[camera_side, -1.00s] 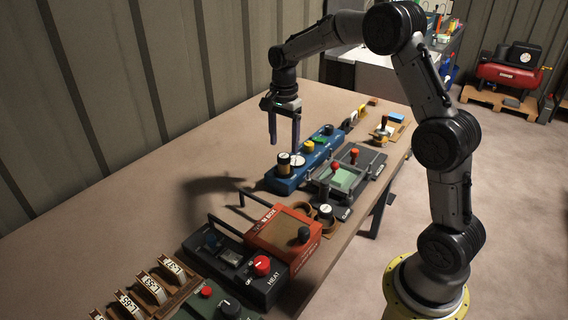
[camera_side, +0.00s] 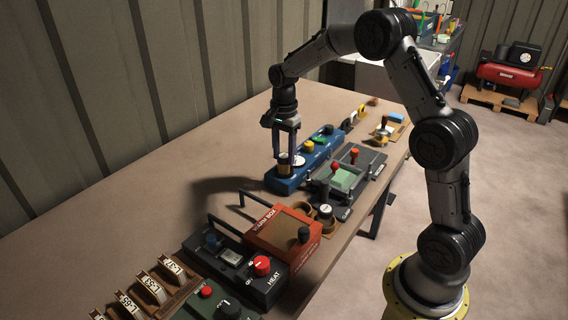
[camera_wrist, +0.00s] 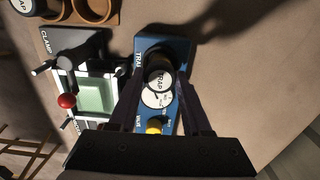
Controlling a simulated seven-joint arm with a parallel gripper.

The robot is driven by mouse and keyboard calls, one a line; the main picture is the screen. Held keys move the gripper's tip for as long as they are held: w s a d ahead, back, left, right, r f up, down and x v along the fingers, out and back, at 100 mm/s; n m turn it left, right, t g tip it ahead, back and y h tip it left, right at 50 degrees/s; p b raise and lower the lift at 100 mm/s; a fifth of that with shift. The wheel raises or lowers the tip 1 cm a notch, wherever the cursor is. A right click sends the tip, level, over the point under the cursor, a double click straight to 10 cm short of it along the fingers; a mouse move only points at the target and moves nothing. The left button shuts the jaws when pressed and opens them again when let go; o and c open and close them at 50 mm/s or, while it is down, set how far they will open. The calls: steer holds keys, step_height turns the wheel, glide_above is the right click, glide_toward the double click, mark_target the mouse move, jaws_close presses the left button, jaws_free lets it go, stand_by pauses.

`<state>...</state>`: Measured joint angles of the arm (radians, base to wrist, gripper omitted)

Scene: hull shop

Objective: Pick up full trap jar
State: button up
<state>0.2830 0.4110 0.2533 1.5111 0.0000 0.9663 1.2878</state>
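The trap jar (camera_side: 284,168), dark with a pale label, stands upright at the near end of the blue unit (camera_side: 312,166). In the wrist view the jar (camera_wrist: 159,78) shows its lid marked "TRAP", beside "TRAP" lettering on the unit. My gripper (camera_side: 284,156) points down over the jar. Its fingers are apart, one on each side of the jar's upper part; the wrist view shows them flanking it too. I cannot tell whether either finger touches. How full the jar is cannot be seen.
A second white-lidded jar (camera_side: 326,212) stands in a brown holder beside an empty ring (camera_side: 330,228). The grey clamp unit (camera_side: 350,178) with red knobs lies right of the blue unit. The red box (camera_side: 284,236) is nearer the camera. The table left of the blue unit is clear.

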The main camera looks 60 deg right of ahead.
mark_target(284, 155)
jaws_close()
steer(key=shift+r, duration=3.55)
